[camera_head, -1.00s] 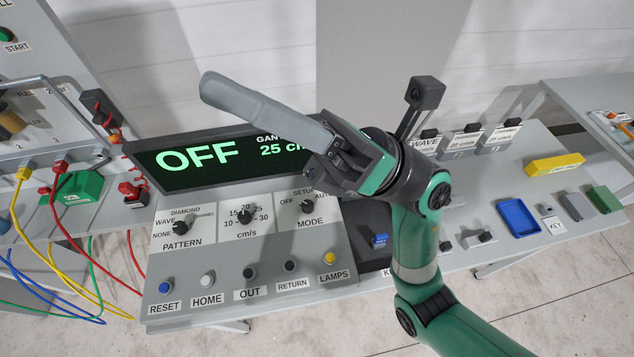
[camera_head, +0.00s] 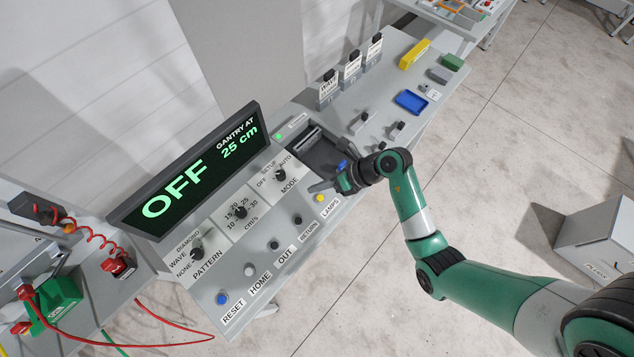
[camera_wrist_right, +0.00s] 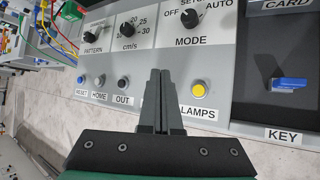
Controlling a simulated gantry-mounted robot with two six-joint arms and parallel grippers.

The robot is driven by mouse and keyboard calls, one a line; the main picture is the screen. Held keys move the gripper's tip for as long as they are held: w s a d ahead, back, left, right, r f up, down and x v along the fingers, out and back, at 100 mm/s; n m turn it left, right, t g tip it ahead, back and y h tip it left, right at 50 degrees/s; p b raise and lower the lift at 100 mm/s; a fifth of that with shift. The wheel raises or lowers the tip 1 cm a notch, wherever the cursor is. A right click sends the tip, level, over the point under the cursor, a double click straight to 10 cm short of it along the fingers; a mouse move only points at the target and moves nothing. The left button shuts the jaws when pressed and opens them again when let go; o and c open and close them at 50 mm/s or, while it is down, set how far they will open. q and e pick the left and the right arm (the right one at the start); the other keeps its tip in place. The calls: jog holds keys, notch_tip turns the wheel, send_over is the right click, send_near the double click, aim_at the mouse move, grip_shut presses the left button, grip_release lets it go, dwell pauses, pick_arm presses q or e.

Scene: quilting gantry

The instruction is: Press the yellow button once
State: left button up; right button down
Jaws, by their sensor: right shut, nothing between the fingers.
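The yellow button (camera_head: 320,198) sits at the right end of the button row on the sloped grey panel, by the LAMPS label. It also shows in the right wrist view (camera_wrist_right: 199,88), uncovered. My right gripper (camera_head: 312,187) is shut and empty, its fingertips close above the panel beside the yellow button. In the right wrist view the closed fingers (camera_wrist_right: 160,75) point at the panel just left of the yellow button and hide the RETURN button. I cannot tell whether the tips touch the panel. My left gripper is not in view.
The RESET button (camera_head: 222,298), HOME button (camera_head: 250,269) and OUT button (camera_head: 274,245) share the row. Knobs such as MODE (camera_head: 279,175) stand above it. The display (camera_head: 187,180) reads OFF. A dark tray with a blue item (camera_wrist_right: 289,84) lies right of the panel.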

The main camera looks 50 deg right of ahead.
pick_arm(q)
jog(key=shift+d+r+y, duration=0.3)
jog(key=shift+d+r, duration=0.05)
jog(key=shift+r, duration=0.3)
pick_arm(e)
jog(key=shift+s+d+r, duration=0.15)
jog(key=shift+d+r, duration=0.1)
jog(key=shift+d, duration=0.35)
jog(key=shift+s+d+r, duration=0.1)
jog(key=shift+d+r, duration=0.15)
jog(key=shift+d, duration=0.35)
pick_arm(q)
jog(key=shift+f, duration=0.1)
pick_arm(e)
jog(key=shift+d, duration=0.1)
jog(key=b, duration=0.8)
send_over(320, 198)
jog(key=s, duration=0.1)
jog(key=f, duration=0.6)
jog(key=shift+d+f, duration=0.35)
notch_tip(320, 198, down, 2)
jog(key=shift+b, duration=0.6)
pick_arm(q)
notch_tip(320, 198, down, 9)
pick_arm(e)
jog(key=shift+f, duration=0.15)
jog(key=shift+f, duration=0.3)
